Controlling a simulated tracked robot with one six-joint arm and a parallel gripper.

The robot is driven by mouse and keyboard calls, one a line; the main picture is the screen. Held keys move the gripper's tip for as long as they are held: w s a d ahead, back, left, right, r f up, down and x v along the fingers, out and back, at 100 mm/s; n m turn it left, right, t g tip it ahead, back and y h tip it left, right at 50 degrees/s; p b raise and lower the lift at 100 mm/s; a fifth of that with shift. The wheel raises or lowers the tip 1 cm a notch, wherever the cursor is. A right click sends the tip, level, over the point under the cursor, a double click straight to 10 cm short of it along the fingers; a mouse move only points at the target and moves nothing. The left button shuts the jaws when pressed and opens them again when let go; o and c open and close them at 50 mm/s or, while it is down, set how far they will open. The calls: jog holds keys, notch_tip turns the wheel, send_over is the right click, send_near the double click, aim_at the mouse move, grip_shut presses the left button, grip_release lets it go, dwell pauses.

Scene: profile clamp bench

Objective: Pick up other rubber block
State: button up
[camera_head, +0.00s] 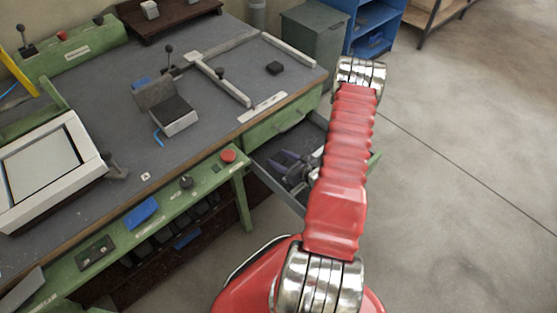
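A small black block (275,68), which looks like rubber, lies on the grey bench top near its right end, apart from the clamp parts. A second dark block or pad (172,110) sits on a light grey clamp block in the middle of the bench. My red arm rises on the right, beside the bench. Dark and metallic shapes (295,168) show at the open drawer, partly behind the arm. I cannot tell whether they are my gripper or drawer contents. No fingertips can be made out clearly.
An open drawer (276,190) juts out below the bench's right end. A light metal profile (220,80) and a lever stand near the blocks. A panel with a red button (228,156) runs along the front edge. A white-framed screen (45,165) stands left. Floor at right is clear.

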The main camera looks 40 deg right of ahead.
aim_at(282, 160)
jog(key=c, duration=0.7)
jog(key=shift+r, duration=0.15)
jog(key=shift+s+r, duration=0.15)
jog(key=shift+r, duration=0.35)
notch_tip(282, 160, up, 10)
jog(key=s, duration=1.9)
jog(key=shift+s+d+r, duration=0.1)
jog(key=shift+s+d, duration=0.15)
jog(key=shift+s, duration=0.1)
